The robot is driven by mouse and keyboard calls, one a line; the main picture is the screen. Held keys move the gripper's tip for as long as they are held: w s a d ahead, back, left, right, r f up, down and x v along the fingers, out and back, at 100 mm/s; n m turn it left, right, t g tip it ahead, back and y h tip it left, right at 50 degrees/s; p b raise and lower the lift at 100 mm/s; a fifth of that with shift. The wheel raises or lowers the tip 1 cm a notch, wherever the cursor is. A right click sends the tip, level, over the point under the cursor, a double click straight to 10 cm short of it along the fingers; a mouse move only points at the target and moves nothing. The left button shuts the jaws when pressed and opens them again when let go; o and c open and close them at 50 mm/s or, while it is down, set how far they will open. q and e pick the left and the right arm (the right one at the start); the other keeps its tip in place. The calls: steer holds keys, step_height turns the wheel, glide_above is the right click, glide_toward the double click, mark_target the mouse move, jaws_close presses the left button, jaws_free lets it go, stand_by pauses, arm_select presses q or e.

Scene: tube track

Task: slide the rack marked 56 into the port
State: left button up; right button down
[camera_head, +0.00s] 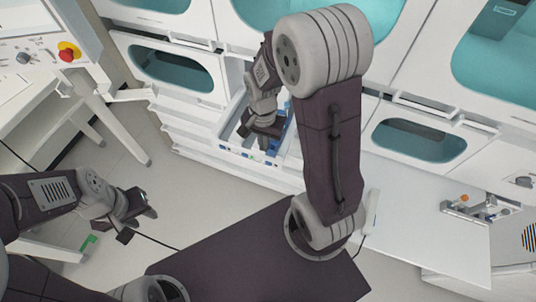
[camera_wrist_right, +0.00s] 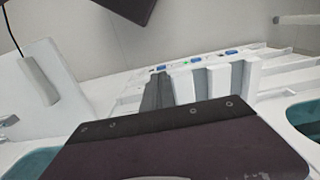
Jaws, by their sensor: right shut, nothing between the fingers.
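My right gripper (camera_head: 266,136) reaches down over an open white bay (camera_head: 236,112) in the row of white cabinets, with blue pieces (camera_head: 288,138) beside it. Its fingers are shut with nothing between them. In the right wrist view, grey upright pieces (camera_wrist_right: 212,82) stand in a white frame behind a dark plate of the arm. A green light and small blue marks show along the frame's edge. No number 56 can be read, so I cannot tell which piece is the rack. My left gripper (camera_head: 138,222) is open and empty over the floor at the left.
Cabinets with teal windows (camera_head: 172,68) line the back. A white bench (camera_head: 418,215) at the right carries a small metal fixture with an orange knob (camera_head: 464,199). A white stand with a red button (camera_head: 68,52) is at the upper left. Open floor (camera_head: 190,200) lies between.

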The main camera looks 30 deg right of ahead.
mark_target(270, 152)
steer(key=d+f, duration=0.1)
steer(key=f, duration=0.2)
steer(key=w+d+f, duration=0.1)
steer(key=f, duration=0.2)
steer(key=d+f, duration=0.1)
steer(key=f, duration=0.2)
steer(key=shift+w+f, duration=0.2)
steer(key=shift+w, duration=0.15)
